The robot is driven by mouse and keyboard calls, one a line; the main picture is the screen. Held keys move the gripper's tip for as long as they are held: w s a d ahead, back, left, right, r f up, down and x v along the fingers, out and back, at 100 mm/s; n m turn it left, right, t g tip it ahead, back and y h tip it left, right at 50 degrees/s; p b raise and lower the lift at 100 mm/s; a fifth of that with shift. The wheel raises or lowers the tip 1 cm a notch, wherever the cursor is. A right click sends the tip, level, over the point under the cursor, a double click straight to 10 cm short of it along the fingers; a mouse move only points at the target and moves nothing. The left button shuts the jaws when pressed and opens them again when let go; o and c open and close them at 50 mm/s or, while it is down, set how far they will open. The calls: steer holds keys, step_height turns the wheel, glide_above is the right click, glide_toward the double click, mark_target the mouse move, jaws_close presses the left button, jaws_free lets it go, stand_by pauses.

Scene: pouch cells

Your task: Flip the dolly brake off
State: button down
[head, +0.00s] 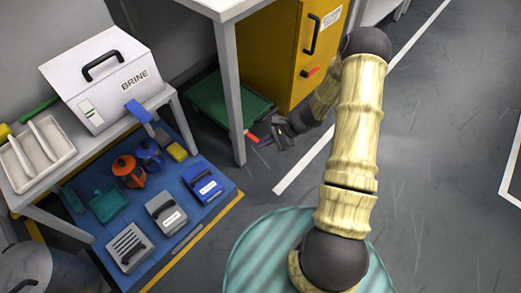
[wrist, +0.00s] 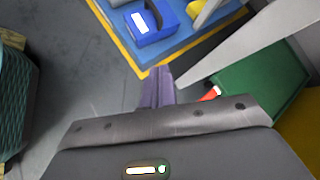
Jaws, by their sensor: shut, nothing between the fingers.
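The green dolly (head: 213,112) sits low on the floor under a white-topped table, beside a yellow cabinet. Its red brake lever (head: 252,137) sticks out at its near right corner, close to the table leg. In the wrist view the red brake lever (wrist: 210,95) shows at the corner of the green dolly (wrist: 250,78), partly hidden behind my gripper body. My gripper (head: 267,142) is shut and empty, just right of the lever in the head view. In the wrist view my gripper's purple fingers (wrist: 156,86) are together, left of the lever.
The table leg (head: 232,95) stands beside the dolly. The yellow cabinet (head: 272,50) is behind my arm. A blue mat (head: 215,208) with several battery-like boxes and an orange lantern lies at left, below a bench holding the BRINE box (head: 100,75). Grey floor at right is clear.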

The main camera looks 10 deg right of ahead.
steer(key=w+d+f+m+t+y+b, duration=0.1)
steer(key=w+f+m+t, duration=0.2)
steer(key=f, duration=0.4)
steer(key=w+d+f+m+t+b, duration=0.2)
steer(key=f+m, duration=0.2)
steer(key=f, duration=0.2)
steer(key=m+t+h+b, duration=0.2)
steer(key=m+t, duration=0.3)
steer(key=m, duration=0.2)
glide_toward(251, 137)
steer(key=s+d+f, duration=0.3)
steer(key=s+f, duration=0.2)
steer(key=shift+f, duration=0.45)
steer(key=b+x, duration=0.3)
steer(key=x, duration=0.2)
steer(key=b+x, duration=0.3)
steer(key=x, duration=0.1)
steer(key=shift+w+a+f, duration=0.1)
steer(key=shift+w+f, duration=0.25)
steer(key=shift+w+a+r+b, duration=0.15)
steer(key=shift+r+b, duration=0.9)
steer(key=shift+r, duration=1.15)
steer(key=shift+w+r+p, duration=0.1)
steer(key=shift+r+p, duration=0.05)
steer(key=shift+p, duration=0.15)
